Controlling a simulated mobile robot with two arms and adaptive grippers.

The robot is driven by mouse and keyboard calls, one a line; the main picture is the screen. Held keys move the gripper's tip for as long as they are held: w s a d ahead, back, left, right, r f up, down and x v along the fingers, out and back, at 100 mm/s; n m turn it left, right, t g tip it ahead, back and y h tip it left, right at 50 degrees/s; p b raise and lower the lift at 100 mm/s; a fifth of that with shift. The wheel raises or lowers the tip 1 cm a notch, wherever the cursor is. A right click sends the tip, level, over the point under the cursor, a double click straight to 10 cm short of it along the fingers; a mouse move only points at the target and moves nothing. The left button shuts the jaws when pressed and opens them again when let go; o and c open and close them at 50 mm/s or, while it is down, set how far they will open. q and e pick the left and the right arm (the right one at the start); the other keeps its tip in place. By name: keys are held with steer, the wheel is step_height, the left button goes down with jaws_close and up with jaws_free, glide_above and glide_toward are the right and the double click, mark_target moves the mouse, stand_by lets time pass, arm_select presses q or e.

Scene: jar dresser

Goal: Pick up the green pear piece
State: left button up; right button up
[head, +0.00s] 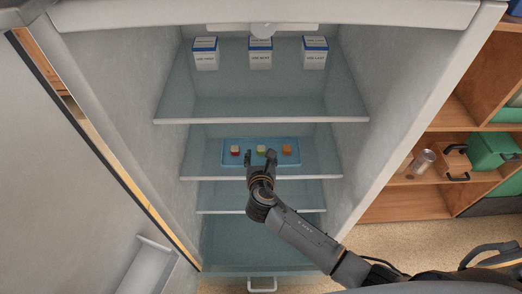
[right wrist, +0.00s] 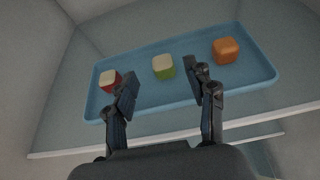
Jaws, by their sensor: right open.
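The green pear piece (head: 261,149) is a small block with a pale top and a green side. It sits in the middle of a blue tray (head: 224,161) on a fridge shelf, and also shows in the right wrist view (right wrist: 163,67). My right gripper (head: 261,156) is open and empty in front of the tray. In the right wrist view its fingers (right wrist: 159,92) are spread, with the green piece beyond them and between their lines. A red piece with a pale top (right wrist: 110,80) lies to the left and an orange piece (right wrist: 227,50) to the right. My left gripper is not in view.
Three white and blue boxes (head: 260,54) stand on the upper shelf (head: 262,121). The tray's shelf edge (right wrist: 60,154) runs beneath my right gripper. The open fridge door (head: 70,150) is at the left. Wooden shelving with a jar (head: 423,162) and green bins (head: 490,150) is at the right.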

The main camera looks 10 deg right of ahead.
mark_target(261, 151)
steer(key=x, duration=0.2)
steer(key=b+x, duration=0.1)
steer(key=x, duration=0.2)
steer(key=shift+d+f, duration=0.1)
steer(key=shift+f, duration=0.2)
steer(key=c, duration=1)
